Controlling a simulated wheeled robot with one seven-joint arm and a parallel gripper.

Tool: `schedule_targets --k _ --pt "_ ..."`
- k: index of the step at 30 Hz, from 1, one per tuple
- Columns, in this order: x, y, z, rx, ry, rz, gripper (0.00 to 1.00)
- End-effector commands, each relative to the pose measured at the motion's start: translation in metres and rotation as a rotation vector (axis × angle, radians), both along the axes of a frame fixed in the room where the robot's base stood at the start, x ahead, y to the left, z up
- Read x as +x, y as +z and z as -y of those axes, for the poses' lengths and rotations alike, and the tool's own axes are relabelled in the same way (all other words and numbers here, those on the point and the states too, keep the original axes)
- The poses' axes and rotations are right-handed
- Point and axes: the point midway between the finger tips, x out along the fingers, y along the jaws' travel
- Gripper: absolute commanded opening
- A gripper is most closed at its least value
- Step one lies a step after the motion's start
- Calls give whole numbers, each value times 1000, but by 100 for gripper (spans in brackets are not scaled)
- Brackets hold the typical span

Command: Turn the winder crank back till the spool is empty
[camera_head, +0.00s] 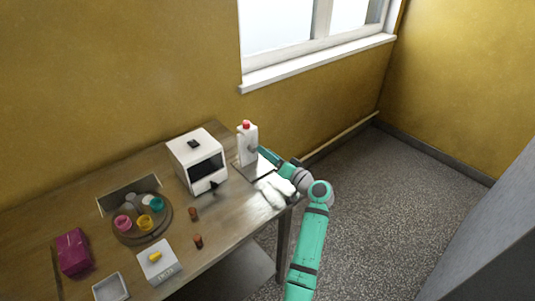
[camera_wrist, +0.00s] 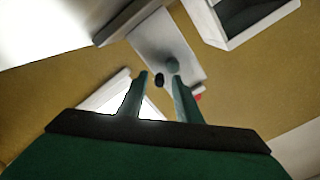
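A tall white unit (camera_head: 247,144) with a red cap stands at the right end of the table, by the wall. I cannot tell for sure which part is the winder crank, and no spool or wound material is clearly visible. My gripper (camera_wrist: 160,75) is open, its two fingers apart, pointing at this unit's face. Whether a finger touches the knob cannot be told.
A white box machine (camera_head: 194,158) with a dark window stands left of the unit. White cloth-like material (camera_head: 275,191) lies at the table's right corner. A round tray (camera_head: 119,236) with coloured cups, small brown cylinders and a purple packet (camera_head: 73,252) are farther left.

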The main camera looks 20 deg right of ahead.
Motion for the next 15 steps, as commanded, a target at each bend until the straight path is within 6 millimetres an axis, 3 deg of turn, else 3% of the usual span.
schedule_targets --k 5,15 --pt "-18 -1 8 0 -4 0 31" --pt "-75 0 27 -1 -1 1 31"
